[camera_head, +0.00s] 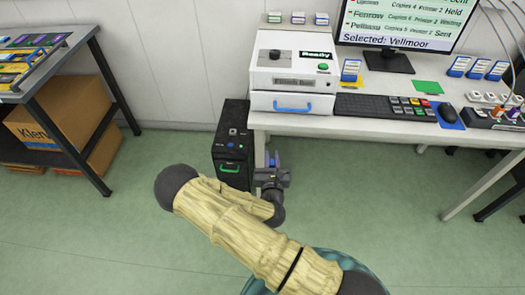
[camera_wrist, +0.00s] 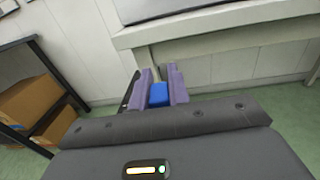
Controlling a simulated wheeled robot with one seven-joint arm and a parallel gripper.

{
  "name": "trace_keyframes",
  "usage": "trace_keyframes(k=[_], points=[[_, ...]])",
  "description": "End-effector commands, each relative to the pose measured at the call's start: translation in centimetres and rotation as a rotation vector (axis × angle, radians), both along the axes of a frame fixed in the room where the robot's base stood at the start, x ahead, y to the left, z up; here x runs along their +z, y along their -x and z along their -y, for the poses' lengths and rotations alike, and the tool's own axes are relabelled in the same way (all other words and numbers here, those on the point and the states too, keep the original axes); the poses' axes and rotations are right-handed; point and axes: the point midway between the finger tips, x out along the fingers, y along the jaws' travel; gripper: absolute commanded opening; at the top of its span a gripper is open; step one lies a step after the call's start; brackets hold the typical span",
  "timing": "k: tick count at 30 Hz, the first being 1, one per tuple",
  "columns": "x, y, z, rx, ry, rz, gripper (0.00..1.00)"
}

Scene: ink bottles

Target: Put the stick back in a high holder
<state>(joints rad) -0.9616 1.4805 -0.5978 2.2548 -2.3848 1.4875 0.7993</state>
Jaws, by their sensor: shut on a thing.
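My gripper (camera_wrist: 158,96) is shut on a small blue block, the stick (camera_wrist: 158,94), which sits between its two purple fingers in the wrist view. In the head view my gripper (camera_head: 271,162) is low, in front of the white table's left edge and just right of the black tower case. Only a bit of blue shows there at its fingertips. Blue-and-white holders (camera_head: 478,68) stand on the table right of the monitor. I cannot tell which holder is the stick's.
The black tower case (camera_head: 233,145) stands on the floor close to my gripper. The white table (camera_head: 300,122) carries the printer (camera_head: 291,68), keyboard (camera_head: 385,107) and monitor (camera_head: 398,25). A dark rack (camera_head: 92,148) with cardboard boxes is at left. Green floor is clear between.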

Motion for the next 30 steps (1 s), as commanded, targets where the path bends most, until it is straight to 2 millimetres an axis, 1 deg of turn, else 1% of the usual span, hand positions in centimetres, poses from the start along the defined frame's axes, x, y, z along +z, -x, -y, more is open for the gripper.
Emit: trace_keyframes(k=[1,11,18,21,24,30], points=[[1.6,0.3,0.7,0.003,0.005,-0.003,0.00],[4.9,2.1,4.5,0.035,0.005,-0.002,0.00],[7.3,3.9,7.2,0.058,0.004,-0.003,0.00],[7.9,4.6,8.0,0.065,0.003,-0.002,0.00],[8.1,5.0,8.5,0.071,0.001,-0.001,0.00],[7.8,5.1,8.7,0.073,-0.001,0.001,0.00]])
